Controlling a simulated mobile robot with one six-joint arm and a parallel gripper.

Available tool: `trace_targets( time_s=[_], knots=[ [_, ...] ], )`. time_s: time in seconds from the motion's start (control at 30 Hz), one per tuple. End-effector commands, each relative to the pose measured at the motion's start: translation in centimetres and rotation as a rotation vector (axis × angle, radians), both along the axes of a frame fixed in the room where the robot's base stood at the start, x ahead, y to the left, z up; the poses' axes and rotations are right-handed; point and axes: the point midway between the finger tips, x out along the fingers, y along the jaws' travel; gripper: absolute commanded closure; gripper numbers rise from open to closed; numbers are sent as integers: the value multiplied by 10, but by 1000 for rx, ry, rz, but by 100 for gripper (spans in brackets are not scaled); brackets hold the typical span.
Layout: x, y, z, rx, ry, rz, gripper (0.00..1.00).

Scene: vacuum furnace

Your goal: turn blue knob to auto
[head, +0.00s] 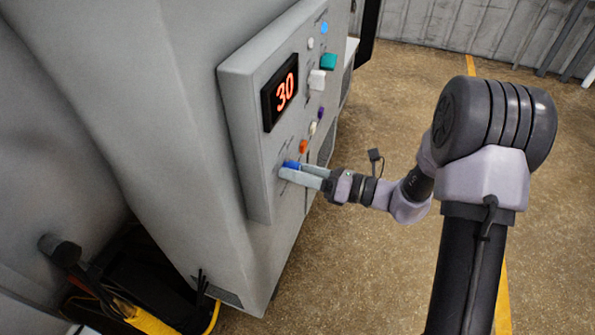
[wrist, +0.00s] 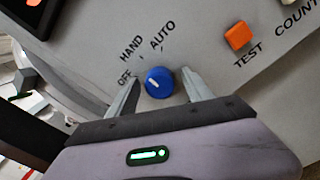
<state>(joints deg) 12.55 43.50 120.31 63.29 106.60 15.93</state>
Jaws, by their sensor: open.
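The blue knob (wrist: 158,83) sits on the grey panel (wrist: 205,40), with the labels OFF, HAND and AUTO around its upper left side. Its white mark points up and left, toward the OFF and HAND side, not at AUTO. My gripper (wrist: 161,75) is open, with one finger on each side of the knob. A small gap shows between the knob and each finger in the wrist view. In the head view the knob (head: 291,163) is low on the panel, partly hidden by my gripper (head: 292,171).
An orange button (wrist: 238,36) marked TEST is right of the knob in the wrist view. Above the knob in the head view are several other controls and a display (head: 282,92) reading 30.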

Motion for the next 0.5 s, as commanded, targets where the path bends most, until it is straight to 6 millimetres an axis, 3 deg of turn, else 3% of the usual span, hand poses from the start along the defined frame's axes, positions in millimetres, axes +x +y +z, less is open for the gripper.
trace_targets(
  time_s=[0.1, 0.4, 0.5],
  knots=[
    [0, 0, 0, 0, 0, 0, 43],
    [0, 0, 0, 0, -1, 0, 100],
    [0, 0, 0, 0, 1, 1, 100]
  ],
)
